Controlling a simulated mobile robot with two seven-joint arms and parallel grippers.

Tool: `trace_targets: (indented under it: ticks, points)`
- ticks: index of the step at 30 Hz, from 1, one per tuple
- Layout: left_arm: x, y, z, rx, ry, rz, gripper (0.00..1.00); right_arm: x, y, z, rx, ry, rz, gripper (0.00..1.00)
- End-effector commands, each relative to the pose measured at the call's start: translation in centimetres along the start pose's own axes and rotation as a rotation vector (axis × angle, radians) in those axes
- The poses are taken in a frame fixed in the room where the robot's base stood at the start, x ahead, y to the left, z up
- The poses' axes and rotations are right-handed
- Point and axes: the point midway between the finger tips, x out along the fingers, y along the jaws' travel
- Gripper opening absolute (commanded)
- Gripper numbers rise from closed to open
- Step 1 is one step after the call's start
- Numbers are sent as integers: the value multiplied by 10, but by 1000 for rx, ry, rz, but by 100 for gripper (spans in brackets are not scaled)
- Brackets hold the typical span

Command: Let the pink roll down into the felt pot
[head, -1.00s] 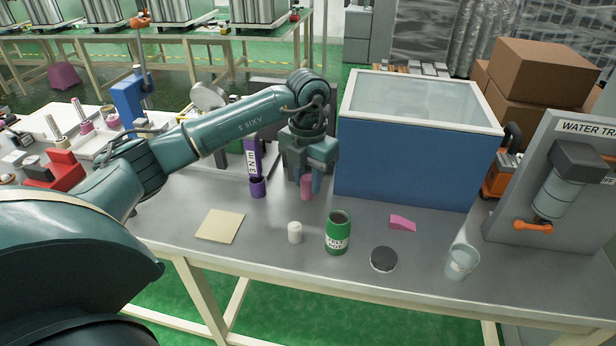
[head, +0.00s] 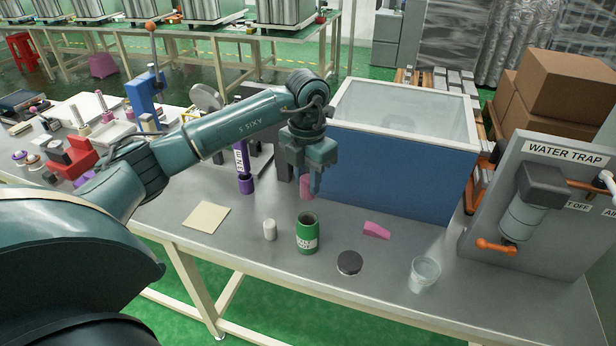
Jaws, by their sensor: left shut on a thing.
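My left gripper (head: 309,180) is shut on the pink roll (head: 306,187), a small upright pink cylinder at its fingertips. The fingers hide part of the roll. A green open-topped pot (head: 307,236) with a dark inside and a white label stands on the grey bench; I take it for the felt pot, though the label is too small to read surely. In the picture the roll is straight above the pot's mouth, apart from it; its exact depth over the mouth is hard to tell. My right gripper is not in view.
A blue-walled tank (head: 400,178) stands close behind the gripper. Around the pot are a white cylinder (head: 270,230), a pink wedge (head: 376,230), a dark round lid (head: 349,262) and a clear cup (head: 424,275). A purple holder (head: 246,184) stands left of the gripper.

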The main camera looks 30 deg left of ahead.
Motion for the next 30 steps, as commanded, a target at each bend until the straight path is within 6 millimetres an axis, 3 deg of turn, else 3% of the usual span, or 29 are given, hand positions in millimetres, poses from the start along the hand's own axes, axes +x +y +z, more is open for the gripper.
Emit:
trace_targets:
  ticks: [16,30]
  points:
    - [0,0,0,4,1,0,6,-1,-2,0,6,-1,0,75]
    - [35,0,0,3,1,0,6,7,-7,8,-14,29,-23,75]
